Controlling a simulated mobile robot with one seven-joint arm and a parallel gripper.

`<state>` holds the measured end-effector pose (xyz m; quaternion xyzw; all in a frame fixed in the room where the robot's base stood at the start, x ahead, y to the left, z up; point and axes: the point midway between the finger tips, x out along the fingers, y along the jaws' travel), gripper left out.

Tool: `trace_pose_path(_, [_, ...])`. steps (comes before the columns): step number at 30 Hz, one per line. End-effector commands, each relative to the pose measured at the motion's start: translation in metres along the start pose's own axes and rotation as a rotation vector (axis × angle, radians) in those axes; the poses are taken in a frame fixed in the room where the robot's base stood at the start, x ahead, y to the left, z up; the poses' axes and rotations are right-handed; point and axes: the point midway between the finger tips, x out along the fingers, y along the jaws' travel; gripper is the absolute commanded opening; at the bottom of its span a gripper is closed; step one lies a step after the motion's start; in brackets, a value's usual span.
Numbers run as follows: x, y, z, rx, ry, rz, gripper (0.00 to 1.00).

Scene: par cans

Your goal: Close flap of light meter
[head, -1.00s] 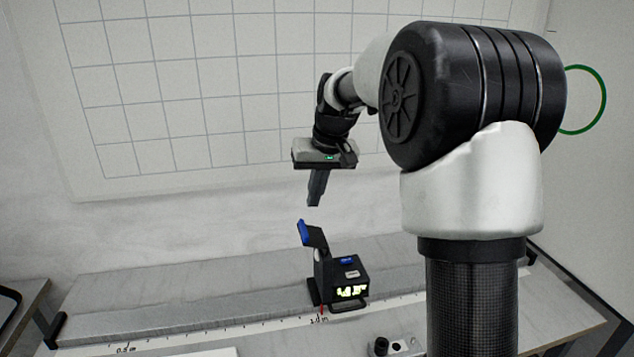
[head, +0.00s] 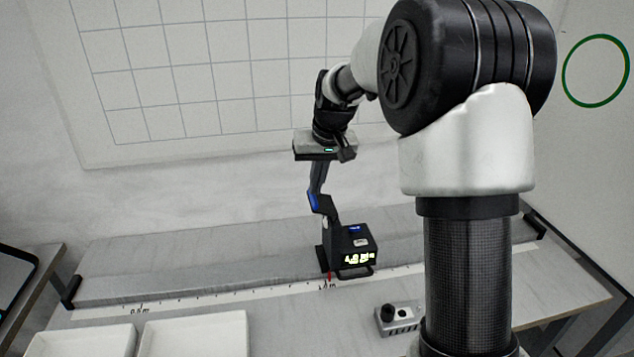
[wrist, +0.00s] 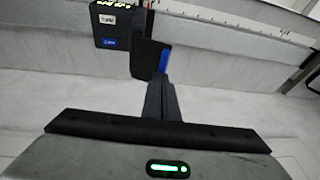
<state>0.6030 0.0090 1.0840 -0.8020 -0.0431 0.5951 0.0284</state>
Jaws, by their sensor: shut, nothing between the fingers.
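The light meter (head: 350,243) is a black box with a lit yellow display, standing on the long bench rail. Its flap (head: 326,206), dark with a blue face, stands raised and tilted on the meter's left side. My gripper (head: 315,190) is shut and empty, pointing down, with its fingertips at the upper end of the flap. In the wrist view, the shut fingers (wrist: 161,88) overlap the near end of the flap (wrist: 148,58), beside its blue face. Whether they touch it I cannot tell. The meter (wrist: 118,25) shows beyond, at the top.
A printed ruler strip (head: 220,297) runs along the bench in front of the meter. A small grey box with a black knob (head: 398,318) stands nearer, and white trays (head: 192,335) lie at front left. A gridded wall panel (head: 230,70) is behind.

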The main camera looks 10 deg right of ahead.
Motion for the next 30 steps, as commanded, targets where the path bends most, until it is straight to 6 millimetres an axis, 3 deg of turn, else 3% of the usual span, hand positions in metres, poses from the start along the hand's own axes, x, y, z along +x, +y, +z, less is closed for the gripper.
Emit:
trace_pose_path(19, [0.008, -0.015, 0.002, -0.044, -0.006, 0.130, 0.00])
trace_pose_path(30, [0.033, -0.041, 0.008, -0.132, -0.015, 0.406, 0.00])
